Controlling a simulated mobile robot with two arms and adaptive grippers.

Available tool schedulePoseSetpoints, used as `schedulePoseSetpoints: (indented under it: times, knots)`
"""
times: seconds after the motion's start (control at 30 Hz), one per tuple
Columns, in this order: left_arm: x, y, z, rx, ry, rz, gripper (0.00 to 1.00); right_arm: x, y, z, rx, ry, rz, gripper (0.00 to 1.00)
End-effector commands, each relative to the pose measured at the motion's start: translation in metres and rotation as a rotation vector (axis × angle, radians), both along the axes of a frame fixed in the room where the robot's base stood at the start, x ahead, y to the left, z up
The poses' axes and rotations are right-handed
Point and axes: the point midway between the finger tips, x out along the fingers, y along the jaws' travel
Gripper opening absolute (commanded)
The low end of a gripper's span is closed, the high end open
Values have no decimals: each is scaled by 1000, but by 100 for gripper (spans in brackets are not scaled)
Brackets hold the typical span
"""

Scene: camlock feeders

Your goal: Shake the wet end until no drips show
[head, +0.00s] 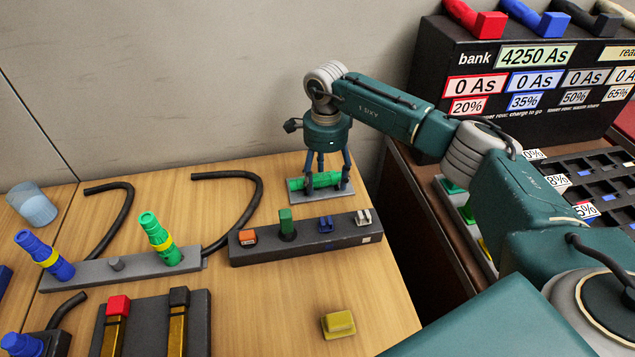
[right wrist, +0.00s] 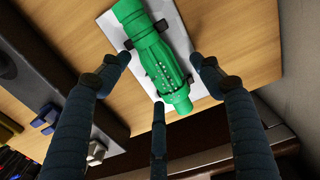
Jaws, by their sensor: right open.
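A green cylindrical connector (head: 295,184) lies on its side on a small grey plate (head: 338,198) at the back right of the wooden table. In the right wrist view the green connector (right wrist: 150,58) shows several small pale dots along its middle, which may be drips. My right gripper (head: 321,186) points down over it, and in the right wrist view its three fingers (right wrist: 160,82) are spread open around the connector. I cannot tell whether any finger touches it. My left gripper is not in view.
A dark strip (head: 340,242) with small coloured plugs stands in front of the plate. A grey rail (head: 85,274) holds blue (head: 45,256) and green (head: 160,240) cable connectors. A yellow block (head: 338,324) sits near the front edge. A black "bank" box (head: 425,90) stands at right.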

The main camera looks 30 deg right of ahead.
Motion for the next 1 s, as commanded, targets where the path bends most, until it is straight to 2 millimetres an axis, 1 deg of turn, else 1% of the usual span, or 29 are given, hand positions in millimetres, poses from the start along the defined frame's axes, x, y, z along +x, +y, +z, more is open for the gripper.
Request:
schedulePoseSetpoints:
  times: [0.07, 0.1, 0.27, 0.3, 0.4, 0.57, 0.67, 1.0]
  knots:
    - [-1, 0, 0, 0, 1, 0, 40, 0, 0, 0, 0, 0, 0, 65]
    - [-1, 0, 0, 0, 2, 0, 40, 0, 0, 0, 0, 0, 0, 57]
    - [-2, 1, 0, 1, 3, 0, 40, 0, 0, 0, 0, 0, 0, 25]
    - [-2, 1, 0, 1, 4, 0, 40, 0, 0, 0, 0, 0, 0, 17]
    - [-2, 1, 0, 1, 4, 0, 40, 0, 0, 0, 1, 0, 0, 0]
    - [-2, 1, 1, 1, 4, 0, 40, 0, 1, 2, 2, -1, 1, 0]
    - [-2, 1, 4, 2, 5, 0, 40, 0, 1, 7, 2, -1, 1, 0]
    - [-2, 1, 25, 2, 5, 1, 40, 1, 0, 41, 0, -2, 0, 0]
